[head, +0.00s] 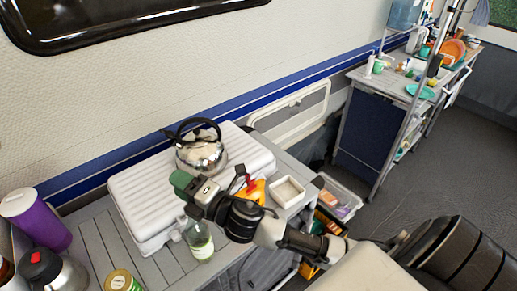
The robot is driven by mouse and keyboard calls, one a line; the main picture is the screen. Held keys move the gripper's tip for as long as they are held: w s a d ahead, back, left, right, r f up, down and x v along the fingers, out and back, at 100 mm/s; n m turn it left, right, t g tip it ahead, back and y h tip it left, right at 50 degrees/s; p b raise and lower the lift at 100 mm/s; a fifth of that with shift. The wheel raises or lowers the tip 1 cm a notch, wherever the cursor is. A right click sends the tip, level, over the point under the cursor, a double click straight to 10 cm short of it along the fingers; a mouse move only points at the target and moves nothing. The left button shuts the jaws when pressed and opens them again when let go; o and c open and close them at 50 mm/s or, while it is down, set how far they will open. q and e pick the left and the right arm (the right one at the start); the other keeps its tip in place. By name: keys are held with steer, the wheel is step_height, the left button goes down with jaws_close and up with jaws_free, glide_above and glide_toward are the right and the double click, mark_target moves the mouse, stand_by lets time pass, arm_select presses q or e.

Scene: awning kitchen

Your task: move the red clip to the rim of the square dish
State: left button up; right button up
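The red clip (251,184) is a small red piece at a yellow-orange packet (256,195), close to my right gripper's dark finger. The square dish (288,191) is small, white and shallow, just right of the packet on the grey counter; it looks empty. My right gripper (239,179) is low over the counter in front of the white case, beside the clip. My wrist hides part of the packet. I cannot tell whether the fingers touch the clip or are open or shut. My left gripper is out of view.
A ribbed white case (135,190) carries a shiny kettle (201,152). A clear bottle (200,243) stands just below my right gripper. A purple container (38,220), a steel flask (50,271) and a can (121,281) stand at left. A bin (340,197) is right of the counter.

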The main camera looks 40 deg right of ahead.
steer(key=n+g+y, duration=0.2)
steer(key=n+g, duration=0.2)
steer(key=n, duration=0.4)
steer(key=w+n+g+y, duration=0.1)
steer(key=n+g, duration=0.3)
steer(key=n, duration=0.4)
steer(key=f+n+g+y, duration=0.1)
steer(key=n+g, duration=0.3)
steer(key=n, duration=0.4)
steer(key=shift+w+g+y, duration=0.3)
steer(key=shift+g+y, duration=0.1)
steer(key=shift+y, duration=0.5)
steer(key=w+d+f+n+g+h, duration=0.1)
steer(key=d+f+n+g+h, duration=0.3)
steer(key=d, duration=0.6)
steer(key=n+g+h, duration=0.1)
steer(key=n+h, duration=0.1)
steer(key=h, duration=0.4)
glide_toward(249, 183)
steer(key=b+x, duration=0.3)
steer(key=x, duration=0.2)
steer(key=shift+s+a+f, duration=0.1)
steer(key=shift+a+f, duration=0.05)
steer(key=shift+f, duration=0.15)
steer(key=shift+a+f+b, duration=0.3)
steer(key=shift+f+b, duration=0.2)
steer(key=shift+b, duration=0.2)
